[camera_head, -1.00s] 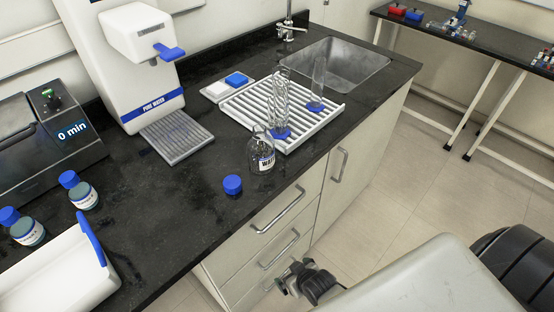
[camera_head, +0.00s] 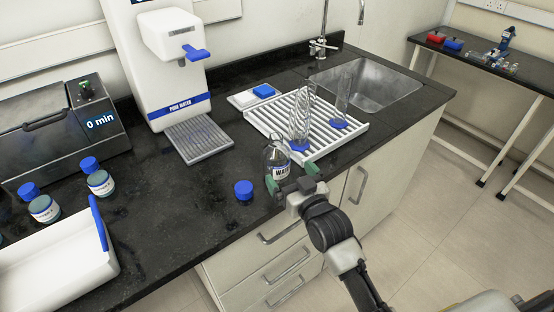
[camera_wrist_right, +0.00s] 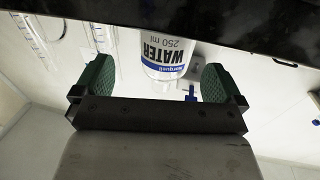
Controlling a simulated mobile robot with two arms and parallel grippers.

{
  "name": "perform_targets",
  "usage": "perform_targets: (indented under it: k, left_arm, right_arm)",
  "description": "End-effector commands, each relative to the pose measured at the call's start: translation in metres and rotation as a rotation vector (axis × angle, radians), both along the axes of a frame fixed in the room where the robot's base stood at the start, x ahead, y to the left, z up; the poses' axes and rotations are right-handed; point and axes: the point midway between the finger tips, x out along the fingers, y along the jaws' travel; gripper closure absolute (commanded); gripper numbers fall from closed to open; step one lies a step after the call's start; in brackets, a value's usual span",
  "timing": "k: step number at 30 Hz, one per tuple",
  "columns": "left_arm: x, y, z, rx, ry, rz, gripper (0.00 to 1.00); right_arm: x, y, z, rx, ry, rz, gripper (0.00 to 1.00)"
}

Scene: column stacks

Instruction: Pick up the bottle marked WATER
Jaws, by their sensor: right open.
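The bottle marked WATER (camera_head: 275,160) is clear glass with a white and blue label. It stands upright on the dark counter near its front edge, left of the drying rack. My right gripper (camera_head: 291,182) is just in front of it, its green fingers apart. In the right wrist view the bottle (camera_wrist_right: 167,55) appears upside down, ahead of and between the two open fingers (camera_wrist_right: 155,82). Nothing is gripped. The lower part of the bottle is partly hidden by the gripper in the head view. My left gripper is not seen.
A blue cap (camera_head: 243,189) lies left of the bottle. The white rack (camera_head: 335,139) with glass cylinders stands behind right. A water dispenser (camera_head: 168,95) with a drip tray (camera_head: 199,139), blue-capped bottles (camera_head: 100,182) and a white bin (camera_head: 60,275) occupy the left. Counter between them is clear.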

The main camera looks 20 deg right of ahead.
Motion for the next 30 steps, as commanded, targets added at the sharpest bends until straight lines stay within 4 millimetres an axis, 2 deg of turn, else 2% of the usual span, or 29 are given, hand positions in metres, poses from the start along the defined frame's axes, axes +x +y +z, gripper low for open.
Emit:
perform_targets:
  k: [5,15,24,30]
  left_arm:
    - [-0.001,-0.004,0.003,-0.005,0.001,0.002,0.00]
    - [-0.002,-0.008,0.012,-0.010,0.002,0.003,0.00]
    - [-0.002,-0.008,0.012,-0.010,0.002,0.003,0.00]
    - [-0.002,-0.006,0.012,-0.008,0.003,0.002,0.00]
  right_arm:
    - [0.013,0.004,0.001,0.002,0.000,0.001,0.00]
    - [0.055,0.016,0.003,0.001,0.000,0.000,0.00]
    - [0.059,0.017,0.002,0.001,0.001,0.000,0.00]
    - [0.059,0.016,0.001,0.001,0.001,0.000,0.31]
